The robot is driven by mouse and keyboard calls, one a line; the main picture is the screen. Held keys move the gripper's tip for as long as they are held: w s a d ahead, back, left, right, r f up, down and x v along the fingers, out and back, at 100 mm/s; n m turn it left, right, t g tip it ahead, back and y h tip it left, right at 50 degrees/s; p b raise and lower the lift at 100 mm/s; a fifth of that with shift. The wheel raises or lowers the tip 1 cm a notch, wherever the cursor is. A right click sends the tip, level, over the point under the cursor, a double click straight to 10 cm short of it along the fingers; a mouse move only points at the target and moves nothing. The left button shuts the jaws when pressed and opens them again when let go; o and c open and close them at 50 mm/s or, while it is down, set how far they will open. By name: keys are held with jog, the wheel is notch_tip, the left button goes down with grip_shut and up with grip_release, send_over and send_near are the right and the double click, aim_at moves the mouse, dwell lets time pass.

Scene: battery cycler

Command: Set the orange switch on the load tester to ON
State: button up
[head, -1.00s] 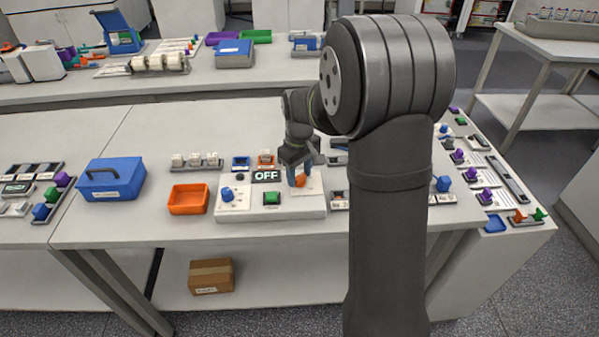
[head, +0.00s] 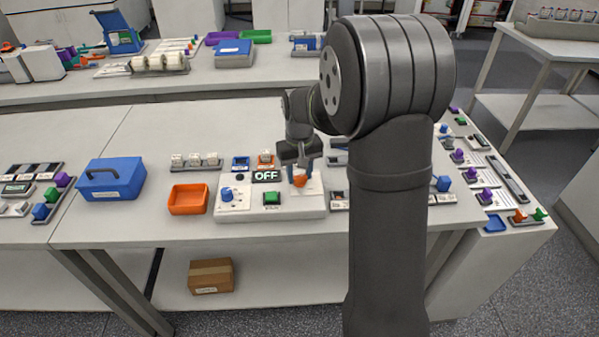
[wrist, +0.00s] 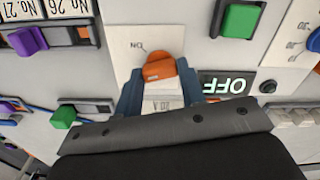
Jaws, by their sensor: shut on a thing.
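The load tester (head: 239,205) is a pale panel on the bench, with a blue knob (head: 227,194), a green button (head: 272,197) and a dark display reading OFF (head: 266,176). The orange switch (head: 300,180) is at its right end. My gripper (wrist: 162,92) is over the switch, its blue fingers on either side of it and shut on it. In the wrist view the orange switch (wrist: 162,66) shows between the fingertips, with an ON label just beyond it. The wrist view also shows the display reading OFF (wrist: 226,84). The switch's lower part is partly hidden.
An orange tray (head: 188,199) and a blue box (head: 111,179) stand left of the tester. Small modules sit behind it, and more knobs and switches line the right side of the bench. The wrist view shows a purple knob (wrist: 27,41) and a green knob (wrist: 64,117) nearby.

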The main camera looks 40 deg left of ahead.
aim_at(300, 176)
jog(key=m, duration=1)
jog(key=shift+m, duration=0.4)
dwell(0.4)
jog(key=o, duration=1)
jog(key=shift+r, duration=0.1)
notch_tip(300, 176, up, 17)
jog(key=shift+r, duration=0.15)
notch_tip(300, 176, down, 18)
jog(key=shift+r, duration=0.25)
dwell(0.5)
